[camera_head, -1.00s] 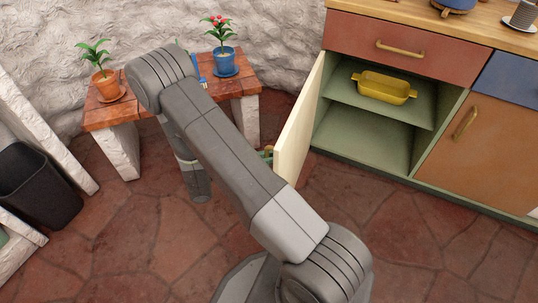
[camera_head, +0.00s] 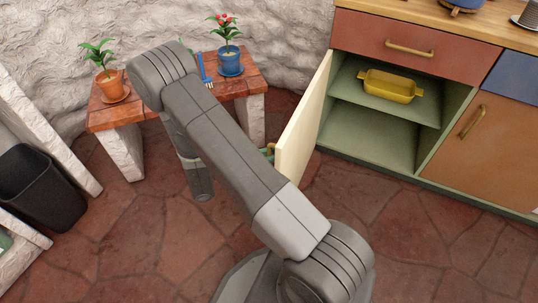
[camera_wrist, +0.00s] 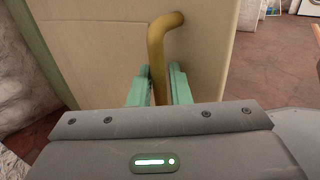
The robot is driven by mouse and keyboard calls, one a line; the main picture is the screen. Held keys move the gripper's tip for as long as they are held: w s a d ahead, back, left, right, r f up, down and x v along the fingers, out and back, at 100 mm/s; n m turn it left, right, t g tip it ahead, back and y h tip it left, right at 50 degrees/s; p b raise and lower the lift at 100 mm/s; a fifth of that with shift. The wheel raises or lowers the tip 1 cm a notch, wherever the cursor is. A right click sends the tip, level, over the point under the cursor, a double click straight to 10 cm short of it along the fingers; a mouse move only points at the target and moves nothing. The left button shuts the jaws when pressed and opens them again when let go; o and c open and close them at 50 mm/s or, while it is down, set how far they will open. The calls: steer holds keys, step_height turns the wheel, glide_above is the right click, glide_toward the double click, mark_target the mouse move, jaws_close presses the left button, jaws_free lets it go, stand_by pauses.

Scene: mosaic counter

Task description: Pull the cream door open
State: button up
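The cream door (camera_head: 304,122) stands wide open on the left side of the cabinet, its inner face towards the head camera. Its outer face (camera_wrist: 95,50) fills much of the wrist view. A brass bar handle (camera_wrist: 157,50) sticks out from that face. My gripper (camera_wrist: 160,84) has its green fingers on both sides of the handle, shut on it. In the head view the gripper (camera_head: 267,152) is mostly hidden behind the door's free edge and my arm.
The open cabinet has green shelves (camera_head: 372,142) and a yellow dish (camera_head: 389,86). A low bench (camera_head: 252,84) with two potted plants stands behind my arm. A black bin (camera_head: 40,187) is at far left. Tiled floor is clear in front of the cabinet.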

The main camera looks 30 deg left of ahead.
steer(key=p+v, duration=0.2)
steer(key=v, duration=1.1)
steer(key=shift+s+a, duration=0.25)
steer(key=shift+a, duration=0.05)
steer(key=shift+w, duration=0.1)
steer(key=b+x, duration=0.2)
steer(key=x, duration=1.2)
steer(key=shift+r, duration=0.1)
